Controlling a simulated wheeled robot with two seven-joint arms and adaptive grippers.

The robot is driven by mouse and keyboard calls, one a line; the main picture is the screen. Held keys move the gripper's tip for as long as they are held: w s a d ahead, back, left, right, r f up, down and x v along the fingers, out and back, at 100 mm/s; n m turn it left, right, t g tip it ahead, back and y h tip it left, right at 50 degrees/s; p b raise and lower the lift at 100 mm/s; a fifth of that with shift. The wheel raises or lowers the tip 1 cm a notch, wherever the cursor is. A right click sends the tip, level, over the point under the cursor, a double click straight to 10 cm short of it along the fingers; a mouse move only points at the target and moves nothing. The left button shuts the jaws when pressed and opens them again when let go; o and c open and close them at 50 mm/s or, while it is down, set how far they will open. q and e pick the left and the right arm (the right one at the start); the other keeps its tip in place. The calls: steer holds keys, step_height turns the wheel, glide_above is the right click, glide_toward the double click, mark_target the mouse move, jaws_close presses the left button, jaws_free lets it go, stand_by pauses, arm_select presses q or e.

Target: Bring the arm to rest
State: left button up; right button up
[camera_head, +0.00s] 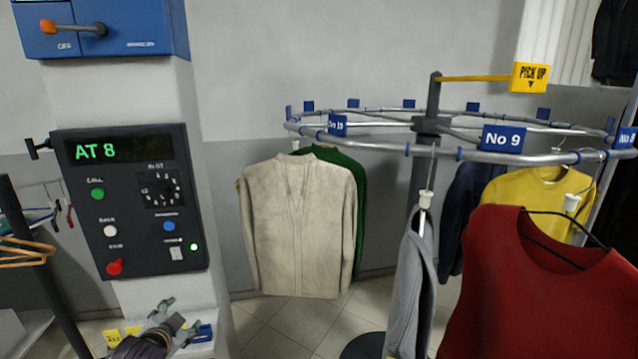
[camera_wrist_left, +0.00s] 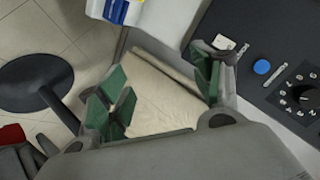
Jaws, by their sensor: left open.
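My left gripper (camera_head: 178,322) is at the bottom left of the head view, in front of the white pillar and below the control panel (camera_head: 130,200). Its fingers are spread apart in the left wrist view (camera_wrist_left: 165,92), with green pads and nothing held between them. A pale beige surface shows beyond the fingers; I cannot tell what it is. The panel's display reads AT 8. The panel also shows at the right of the wrist view (camera_wrist_left: 285,60), with its blue button and dial. My right gripper is not in view.
A round rail (camera_head: 380,125) carries numbered tags and hung garments: a cream top (camera_head: 298,225), a grey one (camera_head: 410,285), a red one (camera_head: 535,290) and a yellow one (camera_head: 545,200). A blue box (camera_head: 100,25) is above the panel. Wooden hangers (camera_head: 25,252) are at left.

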arm_select(q)
steer(key=s+d+f+n+g+h, duration=0.1)
steer(key=s+d+f+n+g, duration=0.15)
steer(key=s+d+f, duration=0.35)
steer(key=s+d+f+n+g+h, duration=0.1)
steer(key=s+d+f+g, duration=0.2)
steer(key=s, duration=0.6)
steer(key=s+d+f+n+g+h, duration=0.1)
steer(key=s+d+f+g, duration=0.25)
steer(key=s+f, duration=0.35)
step_height(320, 180, down, 32)
steer(key=s, duration=0.3)
steer(key=s+a+f, duration=0.2)
steer(key=s+f, duration=0.8)
steer(key=s, duration=0.1)
steer(key=s+a+f+g, duration=0.1)
steer(key=s+a+f, duration=0.1)
steer(key=s+f, duration=0.8)
steer(key=shift+s+f+g, duration=0.15)
steer(key=shift+s+g, duration=0.15)
steer(key=shift+s, duration=0.25)
